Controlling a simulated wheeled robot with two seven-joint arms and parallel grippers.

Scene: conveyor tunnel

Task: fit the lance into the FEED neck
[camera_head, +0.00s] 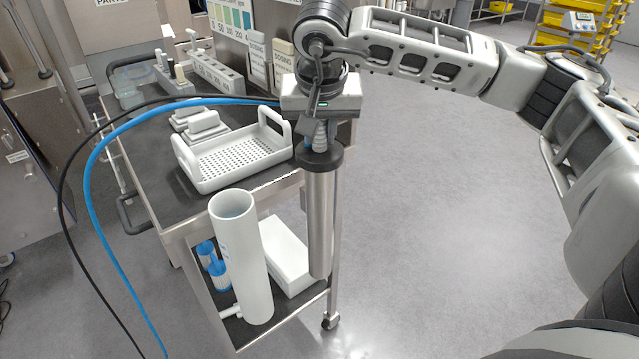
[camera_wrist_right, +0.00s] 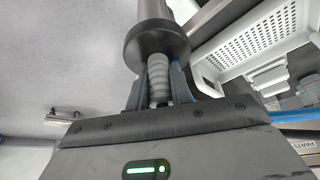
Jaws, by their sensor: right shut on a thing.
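The lance (camera_head: 320,225) is a long metal tube with a black collar and a ribbed grey grip at its top. My right gripper (camera_head: 320,125) is shut on the ribbed grip, and the lance hangs almost upright below it. In the right wrist view, the fingers (camera_wrist_right: 160,85) close around the ribbed grip, below the dark collar (camera_wrist_right: 156,45) in that picture. The lance hangs in front of the cart's right edge. I see no neck marked FEED in either view. My left gripper is not in view.
A white open-topped tube (camera_head: 240,270) stands left of the lance on the cart's lower shelf. A white perforated basket (camera_head: 232,165) sits on the cart top (camera_head: 150,150). Blue (camera_head: 100,150) and black (camera_head: 64,180) hoses loop left. The floor at right (camera_head: 440,220) is clear.

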